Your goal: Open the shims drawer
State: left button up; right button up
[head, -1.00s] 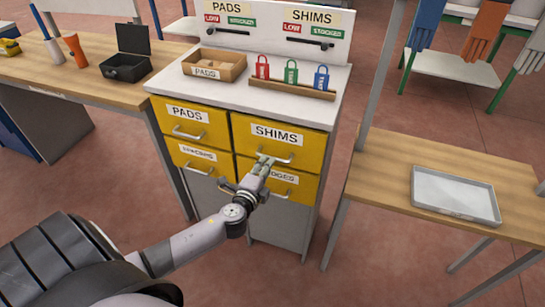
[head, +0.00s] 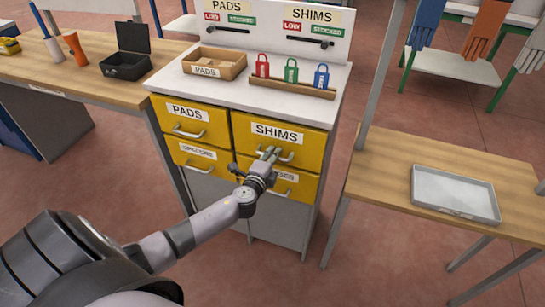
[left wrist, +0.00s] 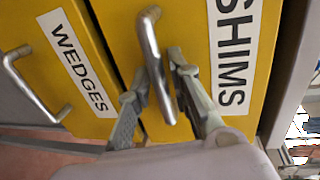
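The yellow SHIMS drawer (head: 250,128) is at the upper right of the cabinet, its front flush with the drawers around it. Its metal handle (head: 287,157) sits below the label; in the left wrist view the handle (left wrist: 152,50) runs between the two fingers. My left gripper (head: 270,154) is at this handle, its fingers spread, one on each side. A gap shows beside the handle, so the fingers look open around it, not closed on it. The SHIMS label (left wrist: 237,50) is beside the right finger. My right gripper is not in view.
The WEDGES drawer (left wrist: 75,60) with its own handle is just below, partly behind my gripper in the head view. PADS drawer (head: 188,118) is to the left. Padlocks (head: 291,72) and a box (head: 232,72) stand on top. A grey tray (head: 455,195) lies on the right table.

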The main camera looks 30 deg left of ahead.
pick_arm(q)
grip_shut()
jog(key=shift+s, duration=0.1)
dwell(0.5)
